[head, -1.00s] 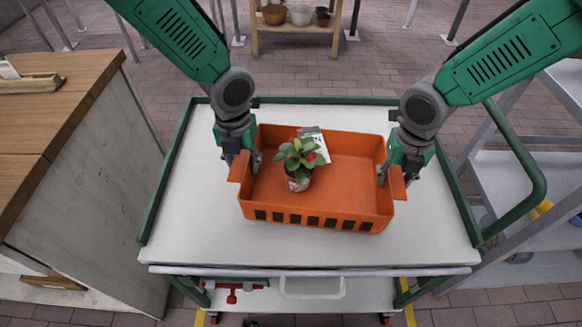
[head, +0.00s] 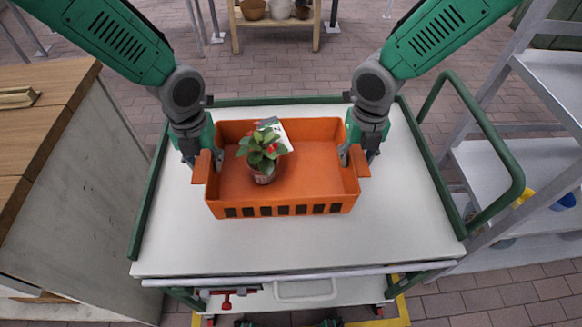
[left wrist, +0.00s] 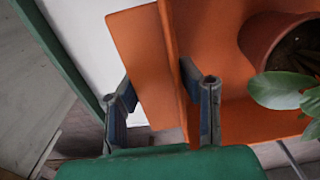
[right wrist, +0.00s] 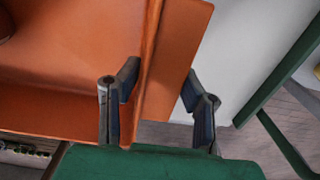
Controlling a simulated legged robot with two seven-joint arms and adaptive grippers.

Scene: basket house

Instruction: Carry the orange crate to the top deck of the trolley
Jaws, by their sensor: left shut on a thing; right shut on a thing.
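The orange crate (head: 318,172) is over the white top deck (head: 400,235) of the green-framed trolley, roughly level. I cannot tell whether its base touches the deck. A potted plant (head: 264,160) with red flowers and a white card (head: 276,133) are inside, left of centre. My left gripper (head: 207,160) is shut on the crate's left end lip; in the left wrist view its fingers straddle the orange wall (left wrist: 165,75). My right gripper (head: 355,158) is shut on the right end lip, its fingers either side of the wall (right wrist: 165,75).
A wooden-topped cabinet (head: 50,110) stands at the left. A grey shelf unit (head: 520,170) stands at the right, beside the trolley's green handle (head: 500,150). A wooden stand with pots (head: 275,22) is at the back. Bare deck shows in front of the crate and to its right.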

